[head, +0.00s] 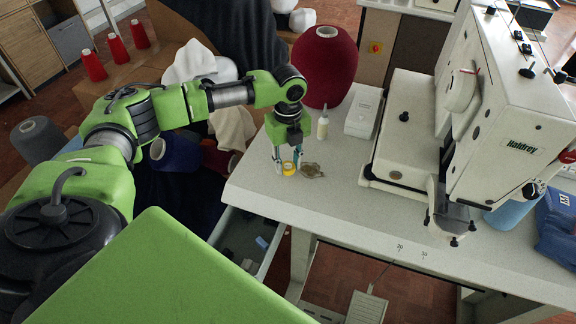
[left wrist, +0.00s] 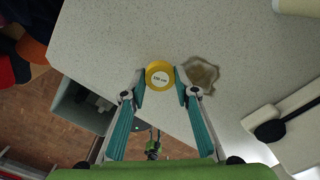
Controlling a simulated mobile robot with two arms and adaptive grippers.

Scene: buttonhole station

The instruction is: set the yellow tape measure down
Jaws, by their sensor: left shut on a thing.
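The yellow tape measure (head: 289,169) is a small round disc with a white label. It is at the left part of the white table (head: 330,214), near the edge. My left gripper (head: 287,163) points down from above, shut on the tape measure. In the left wrist view the tape measure (left wrist: 160,76) sits between the two teal fingertips (left wrist: 160,88), its label facing the camera. I cannot tell whether its underside touches the tabletop. My right gripper is in neither view.
Behind are a small bottle (head: 323,125), a white box (head: 363,112) and a red yarn cone (head: 325,66). The sewing machine (head: 500,120) fills the right. An open drawer (head: 247,240) is below the table's left edge.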

